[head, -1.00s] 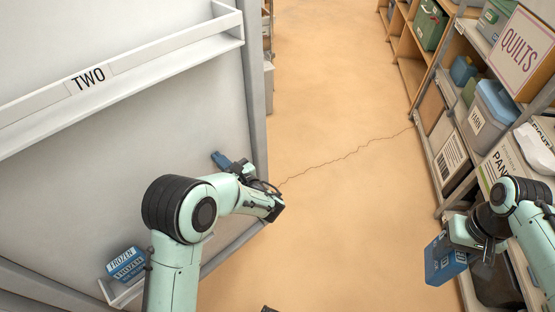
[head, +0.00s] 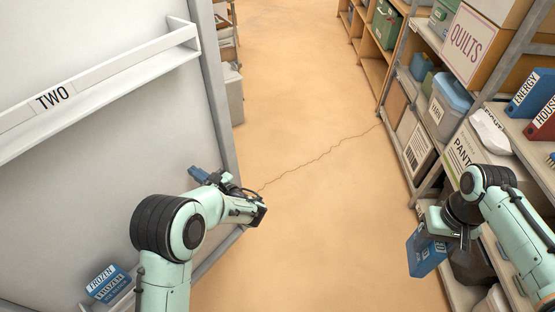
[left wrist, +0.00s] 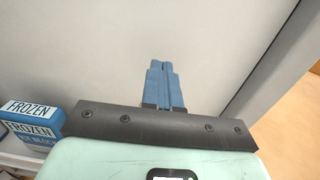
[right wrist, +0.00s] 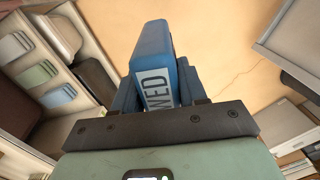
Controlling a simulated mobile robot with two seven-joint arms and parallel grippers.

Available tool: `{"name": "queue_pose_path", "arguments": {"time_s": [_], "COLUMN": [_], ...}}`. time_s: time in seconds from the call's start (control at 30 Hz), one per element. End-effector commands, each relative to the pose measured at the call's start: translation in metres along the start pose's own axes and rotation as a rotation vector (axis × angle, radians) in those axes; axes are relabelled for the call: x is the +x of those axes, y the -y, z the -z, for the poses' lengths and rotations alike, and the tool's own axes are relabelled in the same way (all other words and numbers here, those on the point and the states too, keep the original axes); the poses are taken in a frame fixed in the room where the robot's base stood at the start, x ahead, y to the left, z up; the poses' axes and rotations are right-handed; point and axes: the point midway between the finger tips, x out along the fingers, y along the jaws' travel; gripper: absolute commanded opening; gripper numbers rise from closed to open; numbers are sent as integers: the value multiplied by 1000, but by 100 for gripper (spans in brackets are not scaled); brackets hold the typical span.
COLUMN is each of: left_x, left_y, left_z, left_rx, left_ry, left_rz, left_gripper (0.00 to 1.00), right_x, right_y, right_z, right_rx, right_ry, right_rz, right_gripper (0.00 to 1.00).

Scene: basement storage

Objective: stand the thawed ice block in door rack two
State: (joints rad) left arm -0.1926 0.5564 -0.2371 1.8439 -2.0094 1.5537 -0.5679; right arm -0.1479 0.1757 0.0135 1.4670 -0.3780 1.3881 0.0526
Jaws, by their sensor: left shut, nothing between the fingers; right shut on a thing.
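A blue block with a white label (head: 425,254) is in my right gripper (head: 440,232), in front of the shelving at the right. In the right wrist view the block (right wrist: 154,55) stands between the fingers, and its label ends in "WED". My left gripper (left wrist: 163,70) is shut and empty, close to the white door panel. Door rack two (head: 130,68) is a white ledge labelled "TWO" on the door at the upper left. The part of it in view looks empty.
Blue blocks labelled "FROZEN" (head: 108,283) sit in a lower rack at bottom left, partly behind my left arm. Shelves at the right hold a yarn bin (head: 448,106), a quilts box (head: 470,40) and binders (head: 532,93). The floor between is clear.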

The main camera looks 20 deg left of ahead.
Motion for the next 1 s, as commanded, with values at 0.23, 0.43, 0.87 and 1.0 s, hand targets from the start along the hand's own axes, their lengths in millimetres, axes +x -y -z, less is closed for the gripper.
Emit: {"name": "queue_pose_path", "arguments": {"time_s": [0.23,0.43,0.87,1.0], "left_x": [-58,-92,-105,-103], "left_y": [1,0,-2,-15], "left_z": [0,1,4,24], "left_rx": [3,2,5,31], "left_ry": [-5,-5,-12,-101], "left_rz": [8,6,2,-31], "left_gripper": [0,0,0,0], "right_x": [-11,-14,-16,-16], "right_y": [0,0,0,2], "right_z": [-1,-2,-2,0], "right_rx": [0,1,1,5], "right_ry": [-5,-6,-6,-5], "right_rz": [0,-1,-1,-1], "right_gripper": [0,0,0,0]}}
